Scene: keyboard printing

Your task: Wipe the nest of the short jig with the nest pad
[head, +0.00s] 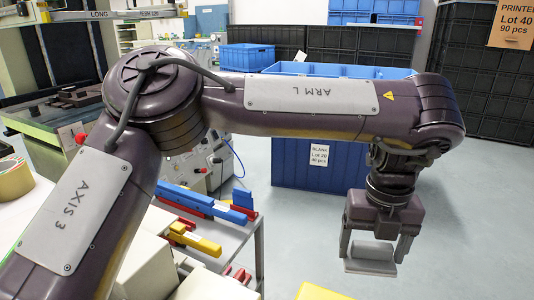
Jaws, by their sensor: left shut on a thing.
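My left gripper (374,250) hangs at the right of the head view, pointing down. It is shut on a flat grey block, which looks like the nest pad (371,262). The pad is held level in the air, clear of any surface, with open floor behind it. I cannot make out the short jig or its nest for certain. My right gripper does not show.
A white side table (226,243) holds a blue-and-red bar (190,197) and a yellow-and-red bar (196,240). A large blue crate (300,175) labelled blank stands behind my left arm. Dark crates (480,80) are stacked at the right. Grey floor (480,225) is free at right.

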